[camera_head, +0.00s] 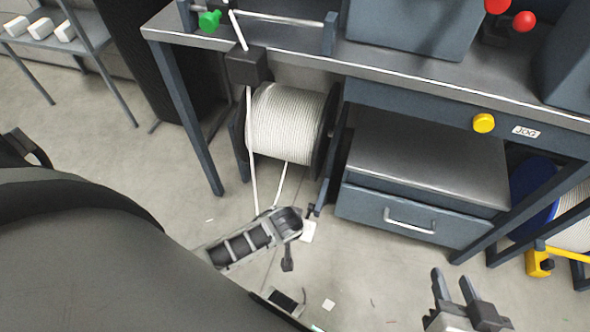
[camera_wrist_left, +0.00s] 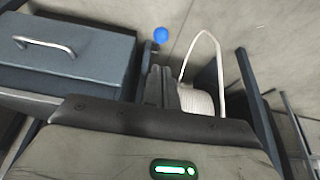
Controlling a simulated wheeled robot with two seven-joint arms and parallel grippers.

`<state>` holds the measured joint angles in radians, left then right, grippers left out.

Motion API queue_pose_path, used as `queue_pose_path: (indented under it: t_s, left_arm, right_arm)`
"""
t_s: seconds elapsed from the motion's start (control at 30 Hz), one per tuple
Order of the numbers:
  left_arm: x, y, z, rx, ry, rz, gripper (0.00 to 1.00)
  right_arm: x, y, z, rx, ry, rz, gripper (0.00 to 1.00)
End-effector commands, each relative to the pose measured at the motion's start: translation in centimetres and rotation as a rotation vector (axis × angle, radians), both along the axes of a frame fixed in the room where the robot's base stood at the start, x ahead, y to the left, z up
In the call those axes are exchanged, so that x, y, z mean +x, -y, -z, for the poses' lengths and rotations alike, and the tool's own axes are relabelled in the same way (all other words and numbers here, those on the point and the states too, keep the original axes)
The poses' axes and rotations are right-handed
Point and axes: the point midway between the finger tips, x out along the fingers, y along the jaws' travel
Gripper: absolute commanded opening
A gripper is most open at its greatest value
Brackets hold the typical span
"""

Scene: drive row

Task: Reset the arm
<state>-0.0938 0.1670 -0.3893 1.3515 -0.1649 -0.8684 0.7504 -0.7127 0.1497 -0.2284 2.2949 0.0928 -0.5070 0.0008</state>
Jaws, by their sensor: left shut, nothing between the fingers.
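My right gripper (camera_head: 454,282) is at the bottom right of the head view. Its two dark fingers stand apart, with nothing visible between them, over the floor in front of the drawer unit (camera_head: 415,215). My left gripper (camera_wrist_left: 161,72) shows in the left wrist view, its dark fingers together and nothing held. Beyond its fingertips are the spool of white cord (camera_wrist_left: 200,101), a blue ball (camera_wrist_left: 161,35) and, to the left, the drawer unit (camera_wrist_left: 95,65).
The bench (camera_head: 400,62) runs across the back with a yellow button (camera_head: 484,123). Under it stands the cord spool (camera_head: 285,122); cord runs down to a roller device (camera_head: 240,245). A yellow-footed stand (camera_head: 538,263) is at right. Open floor (camera_head: 375,285) lies in front.

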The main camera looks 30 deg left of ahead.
Motion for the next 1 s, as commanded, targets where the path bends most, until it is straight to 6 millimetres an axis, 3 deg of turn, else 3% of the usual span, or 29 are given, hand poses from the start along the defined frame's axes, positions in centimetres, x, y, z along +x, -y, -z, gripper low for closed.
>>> queue_pose_path:
  t_s: [0.2,0.77,0.87,1.0]
  left_arm:
    - [-0.5,0.0,-1.3,0.002,0.002,-0.001,0.0]
    - [-0.5,0.1,-1.4,0.002,0.002,0.0,0.0]
    - [-0.9,0.3,-2.3,0.0,-0.004,0.014,0.0]
    - [-2.6,0.8,-6.1,-0.003,-0.027,0.073,0.0]
  right_arm:
    - [-0.1,0.3,-1.2,-0.001,0.02,0.008,0.36]
    - [-0.1,0.3,-1.2,-0.002,0.021,0.009,0.36]
    - [-0.1,0.3,-1.2,-0.002,0.021,0.008,0.36]
    - [-0.1,0.3,-1.2,-0.002,0.021,0.008,0.36]
